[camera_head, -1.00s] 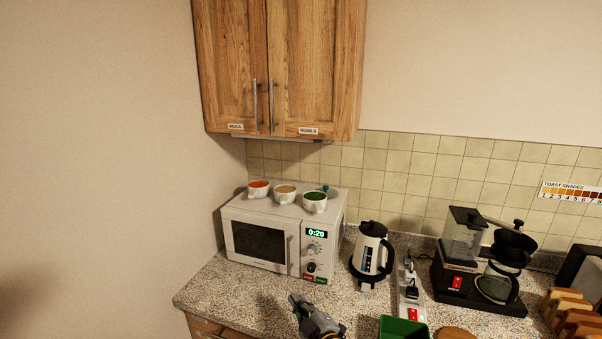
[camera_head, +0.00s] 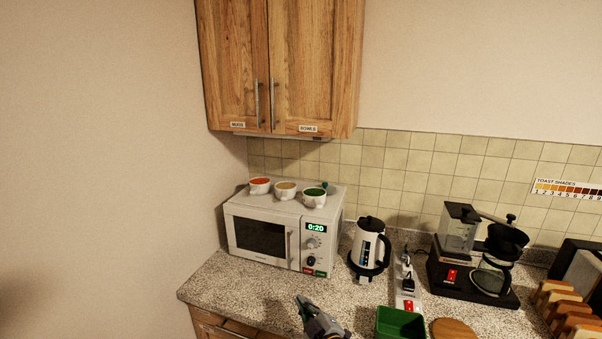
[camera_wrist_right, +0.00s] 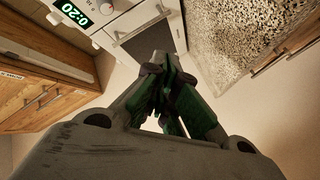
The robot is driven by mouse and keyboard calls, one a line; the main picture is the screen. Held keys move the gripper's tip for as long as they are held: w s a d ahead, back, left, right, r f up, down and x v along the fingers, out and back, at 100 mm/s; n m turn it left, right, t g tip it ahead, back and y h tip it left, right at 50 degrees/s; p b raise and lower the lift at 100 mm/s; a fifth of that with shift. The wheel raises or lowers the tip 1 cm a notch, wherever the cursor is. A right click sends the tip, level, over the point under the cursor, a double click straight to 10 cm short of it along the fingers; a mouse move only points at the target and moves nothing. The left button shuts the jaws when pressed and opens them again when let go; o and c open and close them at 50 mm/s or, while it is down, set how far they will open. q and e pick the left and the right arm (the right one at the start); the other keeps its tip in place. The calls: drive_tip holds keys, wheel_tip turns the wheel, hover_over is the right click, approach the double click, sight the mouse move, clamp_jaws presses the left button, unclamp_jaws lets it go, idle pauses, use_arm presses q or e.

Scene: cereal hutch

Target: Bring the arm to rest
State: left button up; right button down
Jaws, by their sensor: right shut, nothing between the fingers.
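My right gripper (camera_head: 303,301) comes in from the bottom of the head view. It is in front of the microwave, over the front part of the counter. In the right wrist view the same gripper (camera_wrist_right: 162,62) has its fingers together with nothing between them. The microwave (camera_wrist_right: 140,32) door and its display show beyond the fingertips, apart from them. My left gripper is in neither view.
The microwave (camera_head: 262,241) reads 0:20 and bears three cups (camera_head: 285,190). A kettle (camera_head: 369,248), a power strip (camera_head: 405,285), a coffee maker (camera_head: 465,270), a green bin (camera_head: 400,322) and a round wooden board (camera_head: 453,329) stand rightward. Wooden cupboards (camera_head: 280,65) hang above.

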drive_tip(key=s+d+f+m+g+h, duration=0.35)
drive_tip(key=s+d+m+g, duration=0.25)
drive_tip(key=s+d, duration=0.6)
drive_tip(key=s+d+f+m+g+h, duration=0.35)
drive_tip(key=s+d+m+g, duration=0.4)
drive_tip(key=s, duration=0.95)
wheel_tip(320, 180, down, 38)
drive_tip(key=s+d+n+b, duration=0.1)
drive_tip(key=s+n+b, duration=0.1)
drive_tip(key=b, duration=0.3)
drive_tip(key=s+d+f+b, duration=0.2)
drive_tip(key=s+f, duration=0.9)
drive_tip(key=f, duration=0.1)
drive_tip(key=s+d+f+b, duration=0.2)
drive_tip(key=s+f+b, duration=0.1)
drive_tip(key=s+f, duration=0.8)
wheel_tip(320, 180, down, 3)
drive_tip(key=shift+s+d+r+g, duration=0.2)
drive_tip(key=shift+s+d+g, duration=0.05)
drive_tip(key=shift+s+g, duration=0.1)
